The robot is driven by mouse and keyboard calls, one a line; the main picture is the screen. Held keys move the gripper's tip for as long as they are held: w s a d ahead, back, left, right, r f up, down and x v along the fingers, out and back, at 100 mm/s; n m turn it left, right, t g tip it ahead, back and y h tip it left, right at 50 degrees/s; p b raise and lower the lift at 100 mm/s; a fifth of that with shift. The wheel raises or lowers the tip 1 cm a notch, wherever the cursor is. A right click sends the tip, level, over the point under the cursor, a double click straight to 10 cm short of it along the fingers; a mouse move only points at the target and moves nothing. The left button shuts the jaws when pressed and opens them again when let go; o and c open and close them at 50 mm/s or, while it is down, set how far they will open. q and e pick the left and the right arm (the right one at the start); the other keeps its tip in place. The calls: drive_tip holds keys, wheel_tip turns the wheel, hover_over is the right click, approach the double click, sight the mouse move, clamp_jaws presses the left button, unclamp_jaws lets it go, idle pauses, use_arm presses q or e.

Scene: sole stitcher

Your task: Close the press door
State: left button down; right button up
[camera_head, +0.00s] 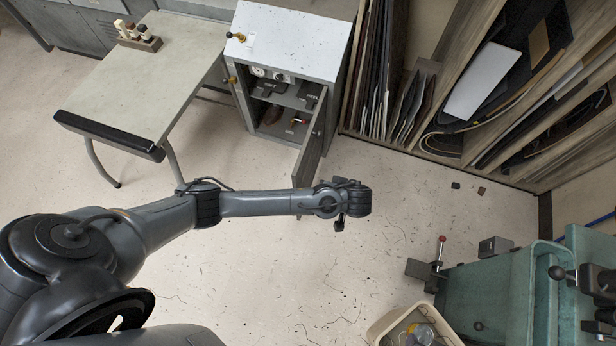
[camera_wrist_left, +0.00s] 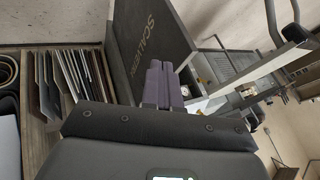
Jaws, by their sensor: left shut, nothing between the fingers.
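The press is a grey cabinet (camera_head: 292,43) with a speckled light top, standing at the back middle of the head view. Its door (camera_head: 312,140) hangs open on the right side, swung out toward me, and the shelves inside show. In the left wrist view the door's dark face (camera_wrist_left: 150,40) carries large lettering. My left gripper (camera_head: 340,218) is shut and empty, just below and right of the door's near edge. Its purple fingers (camera_wrist_left: 163,84) lie close in front of the door's face; I cannot tell whether they touch. My right gripper is out of view.
A rack of upright sheets (camera_head: 380,75) stands right of the cabinet. A pale table (camera_head: 150,75) is to its left. A green machine (camera_head: 490,300) and a bin (camera_head: 385,330) stand at lower right. The floor between is mostly clear.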

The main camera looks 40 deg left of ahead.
use_arm(q)
drive_tip(key=b, duration=0.4)
approach(298, 180)
wheel_tip(298, 180, down, 2)
drive_tip(key=w+d, duration=0.2)
drive_tip(key=a, duration=0.1)
drive_tip(key=s+a, duration=0.1)
drive_tip(key=a, duration=0.2)
drive_tip(key=shift+s+a+f, duration=0.25)
drive_tip(key=shift+s+f, duration=0.1)
drive_tip(key=shift+a, duration=0.1)
